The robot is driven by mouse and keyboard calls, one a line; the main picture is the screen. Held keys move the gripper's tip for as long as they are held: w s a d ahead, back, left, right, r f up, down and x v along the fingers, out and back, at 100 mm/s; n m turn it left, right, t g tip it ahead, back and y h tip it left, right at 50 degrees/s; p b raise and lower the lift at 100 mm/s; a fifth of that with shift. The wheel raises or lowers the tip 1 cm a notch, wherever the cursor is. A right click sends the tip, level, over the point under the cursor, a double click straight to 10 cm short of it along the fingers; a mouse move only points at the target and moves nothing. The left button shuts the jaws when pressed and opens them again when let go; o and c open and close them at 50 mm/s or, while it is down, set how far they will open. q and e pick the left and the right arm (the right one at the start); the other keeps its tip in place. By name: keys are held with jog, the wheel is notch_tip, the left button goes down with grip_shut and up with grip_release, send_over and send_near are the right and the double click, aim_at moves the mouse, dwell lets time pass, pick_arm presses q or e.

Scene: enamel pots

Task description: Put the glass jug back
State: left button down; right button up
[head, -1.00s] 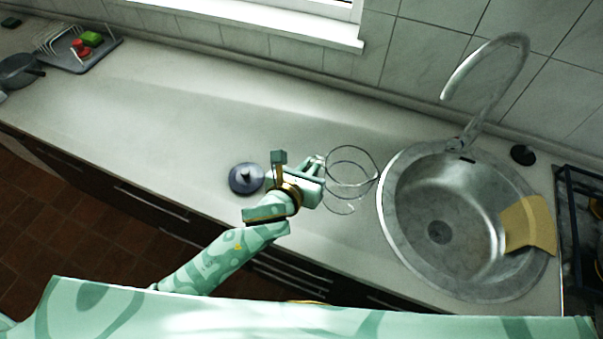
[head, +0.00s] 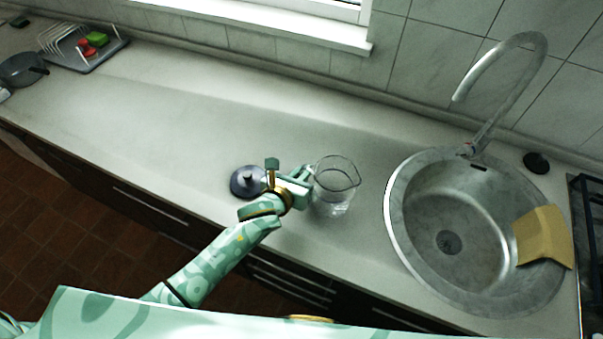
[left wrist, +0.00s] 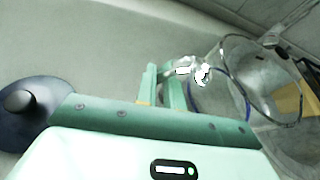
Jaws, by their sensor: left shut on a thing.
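The glass jug (head: 335,193) is clear, with a dark rim line and a spout. It appears upright over the counter between the dark lid and the sink. My left gripper (head: 307,178) is shut on the jug's left side, at the handle. The left wrist view shows the jug (left wrist: 236,75) beyond my left gripper's fingers (left wrist: 174,82). The handle shows there as bright glints at the fingertips. I cannot tell whether the jug's base touches the counter. My right gripper is not in view.
A dark round lid with a knob (head: 247,181) lies close to my left gripper's left. The steel sink (head: 405,235) with its tap (head: 500,90) and a yellow cloth (head: 543,237) is on the right. A dish rack (head: 95,58) stands far left. The counter (head: 170,120) between is clear.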

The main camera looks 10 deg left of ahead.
pick_arm(q)
jog(key=c, duration=1.5)
grip_release()
jog(key=shift+s+a+r, duration=0.1)
jog(key=shift+s+r, duration=0.05)
jog(key=shift+s, duration=0.05)
jog(key=p+v, duration=0.2)
jog(key=v, duration=0.9)
jog(key=shift+s+a+p, duration=0.1)
jog(key=shift+s+p, duration=0.15)
jog(key=shift+p, duration=0.05)
